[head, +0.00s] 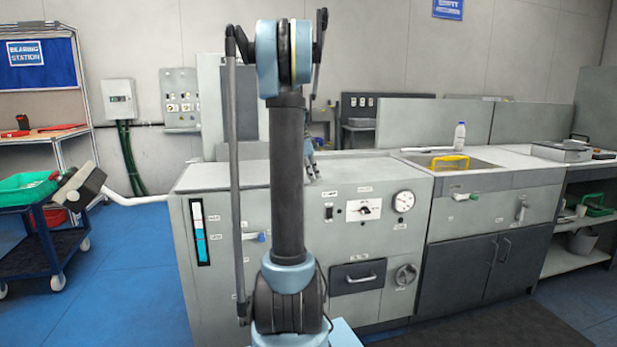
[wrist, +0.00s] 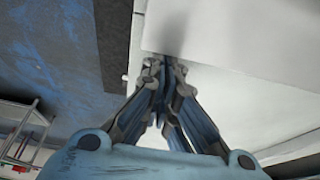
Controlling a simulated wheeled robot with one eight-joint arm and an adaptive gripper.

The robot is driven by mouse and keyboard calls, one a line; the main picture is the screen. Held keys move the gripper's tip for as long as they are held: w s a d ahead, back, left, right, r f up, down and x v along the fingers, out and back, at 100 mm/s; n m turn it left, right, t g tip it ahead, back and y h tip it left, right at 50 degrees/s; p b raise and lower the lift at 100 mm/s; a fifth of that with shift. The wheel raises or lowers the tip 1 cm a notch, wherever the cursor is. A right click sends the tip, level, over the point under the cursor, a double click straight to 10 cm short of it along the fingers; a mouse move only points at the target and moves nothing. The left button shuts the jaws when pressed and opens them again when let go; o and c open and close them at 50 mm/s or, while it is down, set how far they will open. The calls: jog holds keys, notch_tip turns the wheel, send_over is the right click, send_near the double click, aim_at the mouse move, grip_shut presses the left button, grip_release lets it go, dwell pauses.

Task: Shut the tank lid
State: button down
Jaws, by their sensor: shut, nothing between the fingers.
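The grey cabinet (head: 345,236) with a blue level gauge (head: 200,232) on its left front looks like the tank. Its pale flat top shows on both sides of my arm. A light grey upright panel (head: 212,100) stands at its back left, partly hidden by my arm; I cannot tell whether it is the raised lid. My gripper (head: 311,160) is just above the cabinet top, right of my arm column. In the wrist view my gripper (wrist: 163,68) is shut and empty, its tips close to the edge of a pale flat panel (wrist: 235,40). Contact cannot be told.
A basin with a yellow handle (head: 450,161) and a white bottle (head: 459,136) are to the right. A blue cart (head: 45,240) with a green bin (head: 28,188) stands at the left. A dark box on a white bent arm (head: 80,186) juts out left of the cabinet.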

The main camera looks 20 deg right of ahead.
jog(key=shift+w+a, duration=0.2)
jog(key=shift+a, duration=0.2)
jog(key=shift+d, duration=0.15)
jog(key=shift+d, duration=0.25)
jog(key=d, duration=0.2)
jog(key=d+r, duration=0.1)
jog(key=shift+s+d, duration=0.15)
jog(key=shift+s, duration=0.15)
jog(key=v, duration=0.8)
jog(key=shift+r, duration=0.4)
